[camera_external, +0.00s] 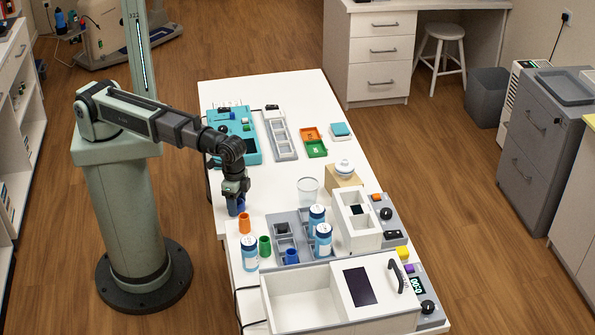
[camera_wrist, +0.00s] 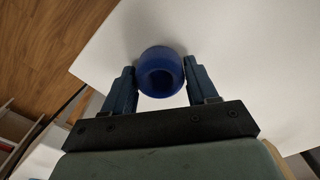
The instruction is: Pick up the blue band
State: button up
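A blue band (camera_wrist: 161,72), a short round ring with a dark hollow middle, shows in the wrist view between the two fingers of my gripper (camera_wrist: 160,76). The fingers stand on either side of it, very close to its wall; I cannot tell if they press on it. In the external view my gripper (camera_external: 236,206) points down low at the left edge of the white table (camera_external: 290,92). Its fingers are also blue there, so the band is hard to tell apart from them.
An orange cup-like piece (camera_external: 244,222) and a green one (camera_external: 265,246) stand close to my gripper. Blue-white bottles (camera_external: 249,252), a grey compartment tray (camera_external: 283,228) and a white bin (camera_external: 300,298) lie in front. A clear cup (camera_external: 308,190) stands to the right.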

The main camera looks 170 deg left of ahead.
jog(key=c, duration=0.7)
jog(key=shift+r, duration=0.1)
